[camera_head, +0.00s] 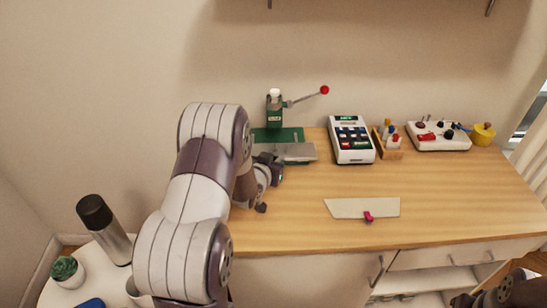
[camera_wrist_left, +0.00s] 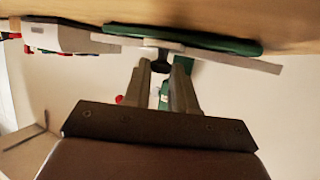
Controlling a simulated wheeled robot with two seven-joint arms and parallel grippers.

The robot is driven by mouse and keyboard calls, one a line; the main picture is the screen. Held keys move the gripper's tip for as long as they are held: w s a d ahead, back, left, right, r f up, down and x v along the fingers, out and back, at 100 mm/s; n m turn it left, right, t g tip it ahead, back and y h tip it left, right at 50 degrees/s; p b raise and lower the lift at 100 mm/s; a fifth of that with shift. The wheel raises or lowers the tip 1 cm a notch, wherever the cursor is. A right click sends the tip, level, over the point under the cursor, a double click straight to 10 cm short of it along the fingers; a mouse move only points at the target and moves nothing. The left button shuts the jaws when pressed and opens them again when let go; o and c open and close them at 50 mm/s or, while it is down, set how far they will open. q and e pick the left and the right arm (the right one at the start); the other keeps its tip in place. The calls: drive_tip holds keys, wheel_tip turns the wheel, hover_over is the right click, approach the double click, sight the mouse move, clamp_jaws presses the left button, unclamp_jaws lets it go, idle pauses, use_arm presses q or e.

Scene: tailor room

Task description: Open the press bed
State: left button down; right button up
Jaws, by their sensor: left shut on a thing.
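The press (camera_head: 275,108) stands at the back left of the wooden bench, with a green base and a lever ending in a red knob. Its grey flat bed (camera_head: 300,153) lies in front of the column over the green base. My left gripper (camera_head: 276,162) is at the bed's front left edge, partly hidden by my own arm. In the left wrist view, the gripper (camera_wrist_left: 161,69) is shut on a small dark knob (camera_wrist_left: 161,66) at the edge of the grey bed (camera_wrist_left: 220,56). Only a part of my right arm shows at the bottom right corner; its jaws are not clear.
A white keypad device (camera_head: 351,140), a wooden rack of small bottles (camera_head: 388,140) and a white control box (camera_head: 438,136) stand right of the press. A pale flat piece (camera_head: 350,207) with a pink item (camera_head: 369,217) lies near the front edge. The bench between is clear.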

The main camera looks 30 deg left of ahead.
use_arm(q)
drive_tip(key=shift+w+a+f, duration=0.1)
drive_tip(key=shift+w, duration=0.05)
drive_tip(key=c, duration=1)
unclamp_jaws()
drive_tip(key=shift+c, duration=0.2)
drive_tip(key=shift+o, duration=0.3)
drive_tip(key=v, duration=1.3)
drive_tip(key=shift+p, duration=0.35)
